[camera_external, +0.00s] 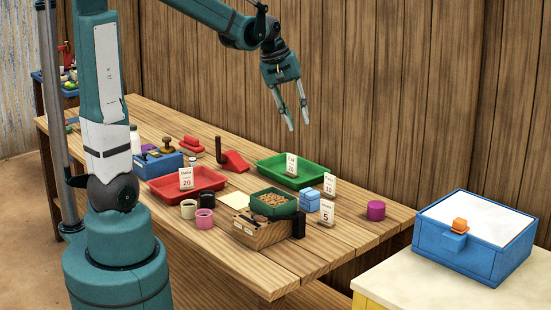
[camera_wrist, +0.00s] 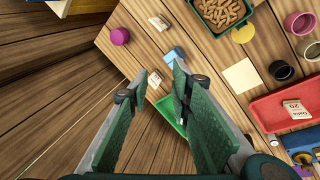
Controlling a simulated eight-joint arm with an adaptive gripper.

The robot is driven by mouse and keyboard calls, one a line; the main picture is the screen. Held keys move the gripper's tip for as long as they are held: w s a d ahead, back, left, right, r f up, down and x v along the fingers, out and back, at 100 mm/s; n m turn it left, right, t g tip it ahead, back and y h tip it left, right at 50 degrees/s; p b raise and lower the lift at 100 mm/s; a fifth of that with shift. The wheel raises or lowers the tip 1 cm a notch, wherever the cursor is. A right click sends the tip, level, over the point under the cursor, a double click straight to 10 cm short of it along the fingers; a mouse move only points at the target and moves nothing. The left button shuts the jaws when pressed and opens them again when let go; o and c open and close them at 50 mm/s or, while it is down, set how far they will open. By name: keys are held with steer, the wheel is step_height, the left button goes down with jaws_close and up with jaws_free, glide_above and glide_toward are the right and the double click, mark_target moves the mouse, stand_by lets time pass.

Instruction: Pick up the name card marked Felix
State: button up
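Several small white name cards with a name and number stand on the table. One at the red tray seems to read Dalia 20 (camera_external: 186,178); it also shows in the wrist view (camera_wrist: 296,108). Another stands at the green tray (camera_external: 291,165), one to its right with a 10 (camera_external: 329,185), and one in front with a 5 (camera_external: 327,213). The names are too small to read surely, so I cannot tell which is Felix. My gripper (camera_external: 298,123) is open and empty, high above the table's back side. In the wrist view a card (camera_wrist: 154,78) appears between my fingertips (camera_wrist: 159,76).
A green tray (camera_external: 265,171), a red tray (camera_external: 160,191), a blue block (camera_external: 310,200), a wooden box with a green bowl (camera_external: 262,234) and a magenta cylinder (camera_external: 376,210) crowd the table. A wooden wall (camera_external: 400,90) rises behind. A blue box (camera_external: 470,262) stands on a separate stand at right.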

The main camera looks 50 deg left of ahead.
steer(key=w+a+f+n+g+h, duration=0.1)
steer(key=w+a+f+n+g, duration=0.2)
steer(key=w+f, duration=0.75)
steer(key=n+h, duration=0.2)
steer(key=n, duration=0.3)
glide_toward(333, 195)
steer(key=shift+w+a+r, duration=0.15)
steer(key=shift+a+r, duration=0.1)
steer(key=shift+r, duration=0.35)
steer(key=shift+w+a+r, duration=0.15)
steer(key=shift+a+r, duration=0.05)
steer(key=shift+r, duration=0.45)
steer(key=shift+w+a+f+g, duration=0.1)
steer(key=shift+w+f+g, duration=0.05)
steer(key=shift+f+g, duration=0.2)
steer(key=shift+f, duration=0.15)
steer(key=shift+x, duration=1.25)
steer(key=shift+x, duration=2.55)
steer(key=shift+a, duration=0.1)
